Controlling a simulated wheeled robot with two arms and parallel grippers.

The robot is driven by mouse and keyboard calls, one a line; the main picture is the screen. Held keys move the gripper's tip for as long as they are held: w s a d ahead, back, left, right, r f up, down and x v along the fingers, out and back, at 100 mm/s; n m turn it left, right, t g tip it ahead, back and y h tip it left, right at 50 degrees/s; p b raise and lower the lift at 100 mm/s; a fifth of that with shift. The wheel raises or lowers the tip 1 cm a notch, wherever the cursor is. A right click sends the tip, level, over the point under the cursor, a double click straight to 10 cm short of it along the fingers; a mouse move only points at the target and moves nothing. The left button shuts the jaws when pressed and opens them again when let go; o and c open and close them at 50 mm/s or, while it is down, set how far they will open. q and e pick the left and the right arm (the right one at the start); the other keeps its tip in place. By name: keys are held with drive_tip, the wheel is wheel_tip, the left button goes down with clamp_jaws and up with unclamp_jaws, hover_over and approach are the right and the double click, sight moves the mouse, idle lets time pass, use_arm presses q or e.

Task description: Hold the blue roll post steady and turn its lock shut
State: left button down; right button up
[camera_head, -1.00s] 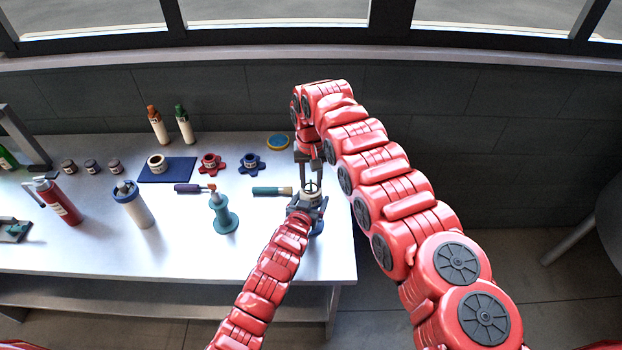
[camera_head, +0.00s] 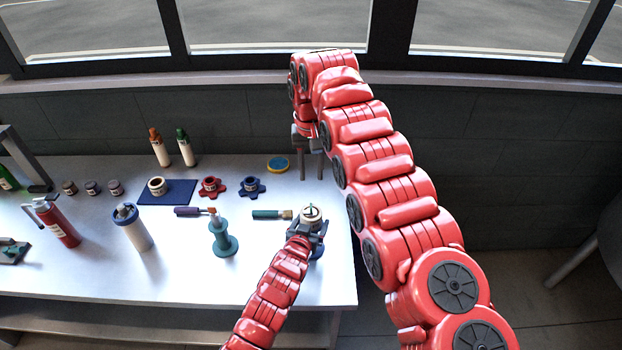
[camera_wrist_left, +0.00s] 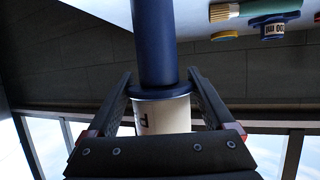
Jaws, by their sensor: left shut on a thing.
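The blue roll post stands near the table's right end. Its blue base (camera_head: 317,253) shows beneath my left gripper, and a cream roll with a dark bar on top (camera_head: 311,213) shows above. My left gripper (camera_head: 308,230) is shut around the post. In the left wrist view, the fingers flank the dark blue post (camera_wrist_left: 155,45) and its collar, with the cream labelled part (camera_wrist_left: 163,116) between them. My right gripper (camera_head: 311,168) points down above and behind the post, fingers apart, empty and clear of it. I cannot tell the lock's position.
A teal-handled brush (camera_head: 268,214) lies just left of the post. A teal stand (camera_head: 221,238), a blue star knob (camera_head: 251,187) and a red one (camera_head: 212,187) are further left. A blue-yellow disc (camera_head: 278,164) lies at the back. The table's right edge is close to the post.

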idle(0.3)
use_arm(q)
unclamp_jaws()
